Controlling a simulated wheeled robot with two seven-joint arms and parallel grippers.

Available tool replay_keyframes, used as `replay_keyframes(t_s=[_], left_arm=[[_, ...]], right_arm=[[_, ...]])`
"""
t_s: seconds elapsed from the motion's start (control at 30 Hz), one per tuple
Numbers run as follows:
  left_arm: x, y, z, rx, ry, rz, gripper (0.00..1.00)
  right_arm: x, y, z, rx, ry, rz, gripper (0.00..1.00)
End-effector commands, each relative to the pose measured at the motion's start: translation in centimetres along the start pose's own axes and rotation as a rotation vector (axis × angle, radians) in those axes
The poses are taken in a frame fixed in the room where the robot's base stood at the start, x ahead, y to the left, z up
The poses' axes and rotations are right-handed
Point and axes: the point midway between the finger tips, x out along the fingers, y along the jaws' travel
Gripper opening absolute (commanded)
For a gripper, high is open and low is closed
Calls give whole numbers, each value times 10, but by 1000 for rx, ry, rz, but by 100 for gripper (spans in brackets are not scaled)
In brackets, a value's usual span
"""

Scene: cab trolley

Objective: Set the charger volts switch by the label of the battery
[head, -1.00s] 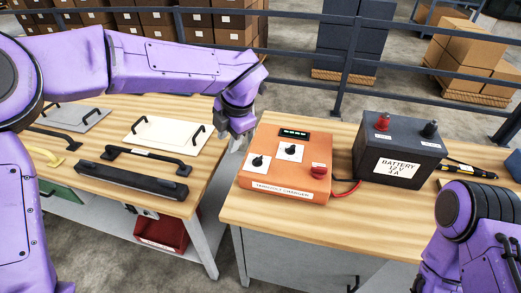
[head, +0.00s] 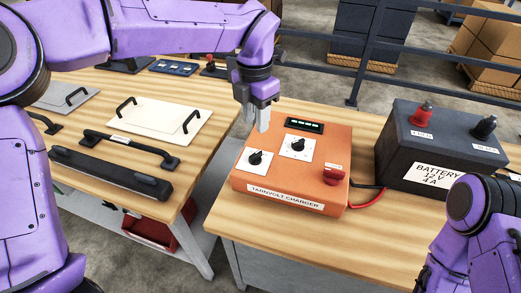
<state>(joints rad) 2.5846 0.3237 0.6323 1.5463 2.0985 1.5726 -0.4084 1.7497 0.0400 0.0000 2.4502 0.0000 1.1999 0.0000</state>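The orange charger (head: 285,190) stands on the right-hand bench, its front label reading TARNVOLT CHARGER. On top are a left black knob (head: 255,158) and a right black knob (head: 298,144), each on a white plate; the plates' markings are too small to read. A red knob (head: 333,175) sits at its right front, and a dark display (head: 304,125) with green marks at its back. The dark battery (head: 395,155) on the right is labelled BATTERY 12 V 4 A. My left gripper (head: 260,120) hangs above the charger's back left, apart from the knobs; its finger gap is unclear. My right gripper does not show.
A red cable (head: 367,200) runs from the charger towards the battery. The left-hand bench holds a cream panel with handles (head: 155,120) and a long black bar (head: 110,178). Bare wood (head: 300,235) lies in front of the charger. A railing stands behind.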

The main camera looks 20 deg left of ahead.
Motion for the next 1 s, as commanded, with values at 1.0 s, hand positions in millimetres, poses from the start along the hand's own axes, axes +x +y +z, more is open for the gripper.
replay_keyframes(t_s=[1.0], left_arm=[[104,-3,3,8,1,0,0]], right_arm=[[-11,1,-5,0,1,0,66]])
